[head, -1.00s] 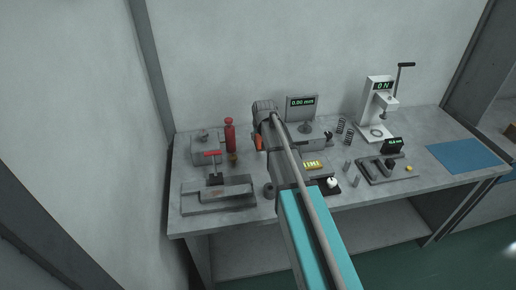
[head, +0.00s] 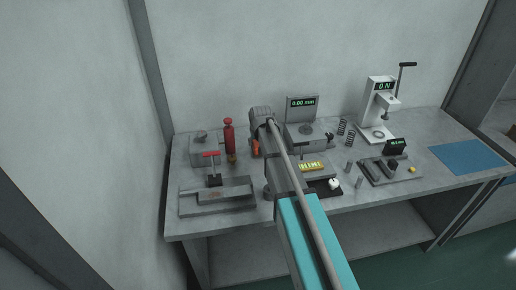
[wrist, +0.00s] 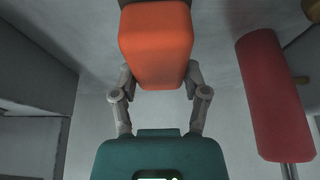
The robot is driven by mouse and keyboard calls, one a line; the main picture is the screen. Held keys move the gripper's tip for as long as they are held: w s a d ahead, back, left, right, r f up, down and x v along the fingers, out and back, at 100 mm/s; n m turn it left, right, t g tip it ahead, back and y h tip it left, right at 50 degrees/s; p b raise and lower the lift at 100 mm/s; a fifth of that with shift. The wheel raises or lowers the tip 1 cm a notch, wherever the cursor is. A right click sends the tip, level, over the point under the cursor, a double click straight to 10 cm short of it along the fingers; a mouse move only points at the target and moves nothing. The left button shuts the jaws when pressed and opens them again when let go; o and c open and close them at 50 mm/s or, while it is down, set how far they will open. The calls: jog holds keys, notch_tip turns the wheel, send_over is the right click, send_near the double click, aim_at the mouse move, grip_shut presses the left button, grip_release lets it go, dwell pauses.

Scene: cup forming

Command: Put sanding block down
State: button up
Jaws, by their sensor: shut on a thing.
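The sanding block is an orange, round-edged block (wrist: 155,45) in the wrist view. My gripper (wrist: 158,82) is shut on it, with one grey finger on each side. In the head view a small orange part (head: 255,147) shows just left of my arm's end, above the back of the grey bench (head: 235,222). My arm hides most of my gripper there. I cannot tell whether the block touches the bench.
A red cylinder (head: 229,136) stands left of my gripper; it is close on the right in the wrist view (wrist: 274,95). A gauge stand (head: 302,115) is close on the right. A grey vise-like fixture (head: 217,196) lies front left. A blue mat (head: 468,157) lies far right.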

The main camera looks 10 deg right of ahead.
jog(key=shift+f+b, duration=0.4)
jog(key=shift+f, duration=0.35)
jog(key=shift+f, duration=0.1)
jog(key=o, duration=1.3)
jog(key=p+v, duration=1.1)
jog(key=v, duration=0.1)
dwell(0.4)
jog(key=s+g, duration=0.1)
jog(key=s, duration=0.7)
jog(key=s+g, duration=0.2)
jog(key=s, duration=0.7)
jog(key=s+f+g, duration=0.1)
jog(key=s, duration=0.8)
jog(key=shift+d+g, duration=0.1)
jog(key=shift+g, duration=0.2)
